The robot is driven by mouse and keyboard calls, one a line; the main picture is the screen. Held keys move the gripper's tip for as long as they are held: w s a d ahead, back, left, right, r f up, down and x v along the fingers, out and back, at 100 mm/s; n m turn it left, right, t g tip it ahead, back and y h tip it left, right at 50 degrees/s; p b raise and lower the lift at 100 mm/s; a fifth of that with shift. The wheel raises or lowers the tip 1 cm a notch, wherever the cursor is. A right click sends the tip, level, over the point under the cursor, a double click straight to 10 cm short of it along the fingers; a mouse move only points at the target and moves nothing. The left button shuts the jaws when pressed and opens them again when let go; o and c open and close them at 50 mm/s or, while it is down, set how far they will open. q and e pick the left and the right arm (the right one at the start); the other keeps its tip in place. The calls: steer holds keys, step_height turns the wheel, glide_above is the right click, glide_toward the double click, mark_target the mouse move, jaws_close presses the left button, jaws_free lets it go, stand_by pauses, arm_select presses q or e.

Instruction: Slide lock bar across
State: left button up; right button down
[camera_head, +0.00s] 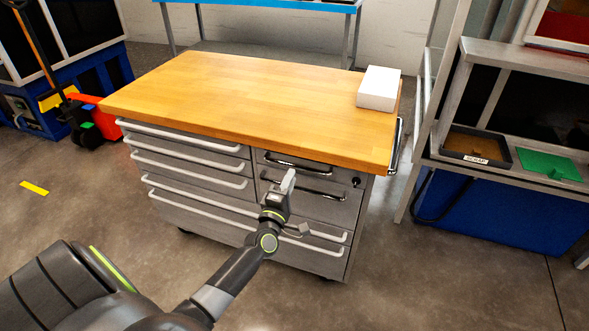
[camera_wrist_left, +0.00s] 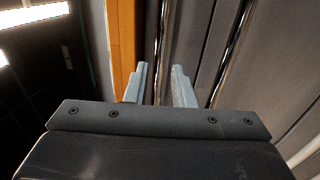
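The grey drawer cabinet (camera_head: 190,178) stands under a wooden worktop, with its drawers looking shut. No part is plainly marked as a lock bar. Two chrome handles sit at the upper right of its front: an upper one (camera_head: 298,167) and a lower one (camera_head: 303,190). A small dark round fitting (camera_head: 356,182) is right of them. My left gripper (camera_head: 289,178) is in front of these handles. In the left wrist view its fingers (camera_wrist_left: 160,83) are apart, with a chrome bar (camera_wrist_left: 157,45) showing in the gap; I cannot tell whether they touch it. My right gripper is out of view.
The wooden worktop (camera_head: 230,95) overhangs just above my gripper and carries a white box (camera_head: 379,88). A chrome side handle (camera_head: 395,146) is on the cabinet's right. A shelf unit (camera_head: 520,70) with a dark tray (camera_head: 475,148) stands further right. Floor is clear in front.

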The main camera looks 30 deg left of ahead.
arm_select(q)
steer(key=shift+x, duration=2.05)
steer(key=shift+c, duration=0.2)
jaws_close()
